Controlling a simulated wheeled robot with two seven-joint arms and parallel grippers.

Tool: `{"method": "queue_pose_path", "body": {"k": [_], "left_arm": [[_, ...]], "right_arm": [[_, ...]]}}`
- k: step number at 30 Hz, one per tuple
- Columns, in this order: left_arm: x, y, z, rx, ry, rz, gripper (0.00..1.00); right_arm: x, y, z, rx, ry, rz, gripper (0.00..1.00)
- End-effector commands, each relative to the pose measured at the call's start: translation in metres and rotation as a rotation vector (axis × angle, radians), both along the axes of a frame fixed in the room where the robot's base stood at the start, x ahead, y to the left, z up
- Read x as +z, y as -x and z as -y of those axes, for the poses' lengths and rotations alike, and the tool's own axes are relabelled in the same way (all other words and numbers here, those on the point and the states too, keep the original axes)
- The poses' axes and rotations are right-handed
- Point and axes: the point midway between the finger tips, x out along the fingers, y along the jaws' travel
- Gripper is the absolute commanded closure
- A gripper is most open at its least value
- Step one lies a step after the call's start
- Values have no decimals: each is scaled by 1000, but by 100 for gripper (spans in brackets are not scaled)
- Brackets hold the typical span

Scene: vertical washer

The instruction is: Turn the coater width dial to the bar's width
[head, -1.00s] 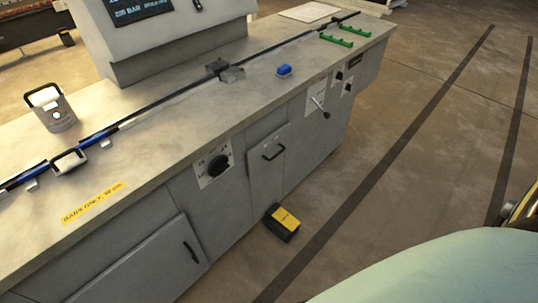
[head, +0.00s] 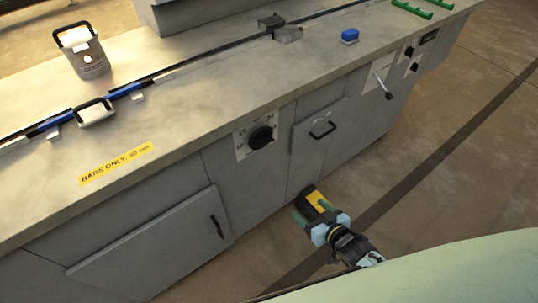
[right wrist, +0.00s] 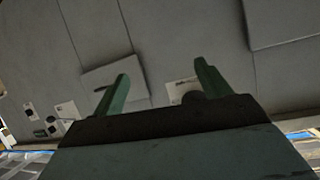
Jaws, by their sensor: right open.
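The width dial (head: 261,137) is a black round knob on a white scale plate (head: 242,146) on the front of the grey bench. Its exact setting is too small to read. A dark and blue bar (head: 128,90) lies along the bench top. A yellow label (head: 116,163) on the top reads "BARS ONLY" with a width in mm that I cannot read surely. My right gripper (head: 307,207) is low in front of the bench, below and right of the dial, apart from it. In the right wrist view its green fingers (right wrist: 160,85) are spread and empty, with the dial (right wrist: 190,97) beyond.
A cabinet door with a handle (head: 322,129) is right of the dial. A lever (head: 383,88) and small knobs are farther right. A yellow and black pedal (head: 316,201) is on the floor behind my right gripper.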

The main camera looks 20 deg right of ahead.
Motion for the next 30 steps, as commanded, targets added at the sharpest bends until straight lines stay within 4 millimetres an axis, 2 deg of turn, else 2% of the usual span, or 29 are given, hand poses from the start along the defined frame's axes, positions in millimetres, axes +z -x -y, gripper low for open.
{"method": "queue_pose_path", "body": {"k": [1, 4, 6, 9, 12, 16, 24, 30], "left_arm": [[-15, -2, -9, -4, -12, 3, 64], [-25, -10, -20, -7, -25, 13, 64], [-29, -17, -25, -10, -32, 24, 64], [-32, -26, -28, -12, -36, 37, 64], [-33, -32, -28, -13, -35, 44, 64], [-33, -37, -24, -12, -32, 46, 64], [-30, -66, -17, 1, -30, 62, 64], [-24, -89, -13, 10, -30, 76, 64]], "right_arm": [[21, -18, -7, 21, -39, 97, 24], [71, -39, -19, 57, -112, 246, 24], [96, -46, -26, 80, -151, 318, 24], [119, -51, -32, 101, -185, 378, 24], [129, -56, -35, 109, -197, 400, 24], [129, -72, -41, 108, -197, 403, 24], [128, -126, -60, 108, -197, 401, 24], [128, -159, -73, 108, -196, 399, 24]]}}
